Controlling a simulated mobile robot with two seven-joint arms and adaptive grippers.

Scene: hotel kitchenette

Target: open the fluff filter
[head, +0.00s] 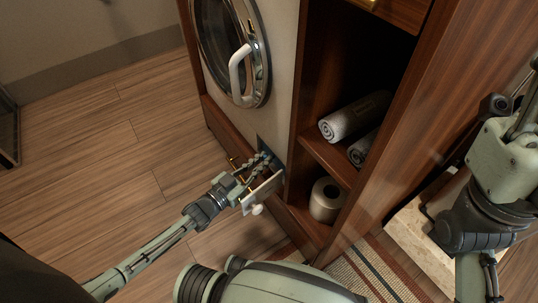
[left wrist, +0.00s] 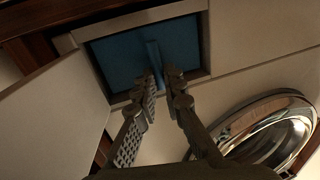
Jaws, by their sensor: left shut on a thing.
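The fluff filter is a blue panel with a raised upright grip (left wrist: 154,62), set in a square recess low on the washer front in the left wrist view. Its white flap (left wrist: 55,120) stands swung open to the left; the flap also shows in the head view (head: 263,190) with a small pale knob. My left gripper (head: 264,163) reaches to the recess. In the left wrist view its fingers (left wrist: 159,78) are closed on the filter's grip, one on each side. The filter is still seated in the recess. The fingers hide part of the grip. My right gripper is not in view.
The washer's round door (head: 230,50) with a white handle is above the recess. A wooden shelf (head: 325,160) to the right holds rolled towels (head: 352,116) and a paper roll (head: 325,200). The wooden floor (head: 100,140) at left is clear.

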